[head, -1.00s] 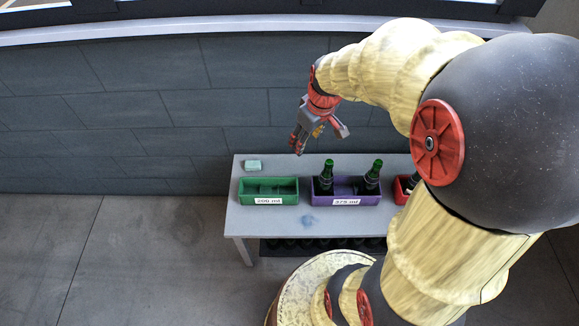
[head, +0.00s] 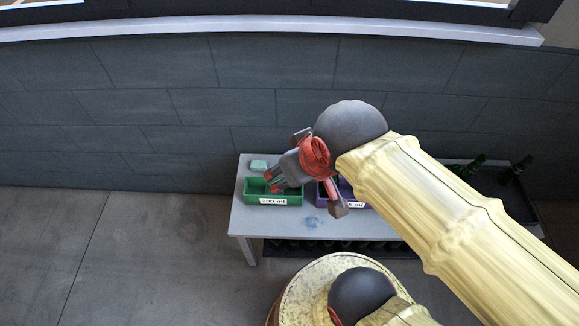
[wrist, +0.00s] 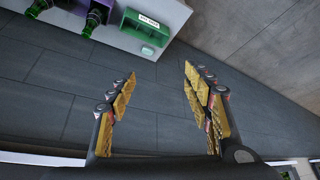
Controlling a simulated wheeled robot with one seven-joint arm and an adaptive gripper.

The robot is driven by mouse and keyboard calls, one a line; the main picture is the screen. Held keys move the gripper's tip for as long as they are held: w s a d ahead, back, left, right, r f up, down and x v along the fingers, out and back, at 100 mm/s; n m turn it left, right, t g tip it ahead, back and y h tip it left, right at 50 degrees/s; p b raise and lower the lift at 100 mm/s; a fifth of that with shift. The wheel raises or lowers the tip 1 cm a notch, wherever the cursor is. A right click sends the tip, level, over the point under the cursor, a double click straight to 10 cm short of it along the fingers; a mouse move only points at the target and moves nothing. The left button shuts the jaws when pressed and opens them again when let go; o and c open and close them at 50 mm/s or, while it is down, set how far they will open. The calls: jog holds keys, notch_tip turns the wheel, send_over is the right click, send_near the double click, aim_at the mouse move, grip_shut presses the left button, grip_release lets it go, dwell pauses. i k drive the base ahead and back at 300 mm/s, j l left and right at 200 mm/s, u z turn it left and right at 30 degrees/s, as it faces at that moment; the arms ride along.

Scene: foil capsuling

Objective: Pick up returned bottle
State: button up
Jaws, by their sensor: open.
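Other dark bottles (head: 470,166) stand at the right, beyond my arm. Which bottle is the returned one I cannot tell. My gripper (wrist: 160,70) is open, with nothing between its fingers. In the head view it (head: 304,194) hangs in front of the green and purple bins.
A grey table (head: 250,218) carries a green bin (head: 291,199) labelled 200 ml, partly covered by my gripper, the purple bin (head: 322,192) and a pale green block (head: 259,164). Several bottles (head: 330,247) lie on a low shelf beneath. A grey wall (head: 130,110) stands behind.

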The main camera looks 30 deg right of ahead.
aim_at(468, 172)
jog(key=z, duration=0.4)
jog(key=l+z, duration=0.1)
jog(key=z, duration=0.75)
jog(key=i+l+z, duration=0.1)
jog(key=z, duration=1.2)
jog(key=u, duration=0.85)
jog(key=j+u, duration=0.1)
jog(key=u, duration=0.3)
jog(key=i+u, duration=0.1)
jog(key=u, duration=1.15)
jog(key=k+l+z, duration=0.1)
jog(key=z, duration=2.4)
